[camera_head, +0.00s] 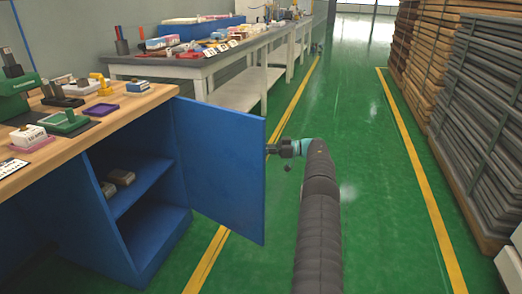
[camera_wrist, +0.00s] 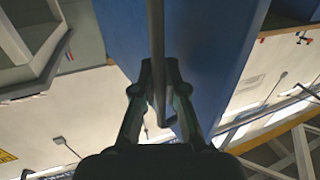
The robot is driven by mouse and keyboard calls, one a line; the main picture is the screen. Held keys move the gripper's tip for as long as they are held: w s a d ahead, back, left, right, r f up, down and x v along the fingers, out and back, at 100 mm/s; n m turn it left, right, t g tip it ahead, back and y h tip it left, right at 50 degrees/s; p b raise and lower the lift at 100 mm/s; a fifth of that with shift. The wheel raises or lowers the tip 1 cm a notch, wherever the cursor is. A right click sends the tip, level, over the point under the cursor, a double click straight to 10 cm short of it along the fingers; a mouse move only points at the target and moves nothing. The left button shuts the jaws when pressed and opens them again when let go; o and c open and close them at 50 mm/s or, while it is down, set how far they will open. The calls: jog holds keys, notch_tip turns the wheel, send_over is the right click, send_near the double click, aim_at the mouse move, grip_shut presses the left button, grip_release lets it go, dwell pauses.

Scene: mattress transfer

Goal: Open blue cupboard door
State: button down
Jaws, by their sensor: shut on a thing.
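The blue cupboard (camera_head: 108,232) stands at the left under a wooden worktop. Its blue door (camera_head: 220,170) is swung wide open, and the shelf inside is in plain sight. In the wrist view the door (camera_wrist: 222,50) fills the upper middle, with a thin dark bar handle (camera_wrist: 157,28) in front of it. My gripper (camera_head: 271,149) is at the door's outer side, near its free edge. In the wrist view the fingers of my gripper (camera_wrist: 160,68) are closed around the handle. The handle is hidden behind the door in the head view.
Small dark items (camera_head: 121,177) lie on the cupboard shelf. The wooden worktop (camera_head: 150,98) holds several small tools and boxes. A long grey bench (camera_head: 205,70) stands behind. Stacked mattresses or boards (camera_head: 480,110) line the right side. The green floor (camera_head: 365,150) between is clear.

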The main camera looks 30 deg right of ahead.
jog(key=c, duration=1.2)
grip_release()
jog(key=shift+w+a+r, duration=0.1)
jog(key=shift+w+a, duration=0.05)
jog(key=shift+a, duration=0.15)
jog(key=shift+d, duration=0.3)
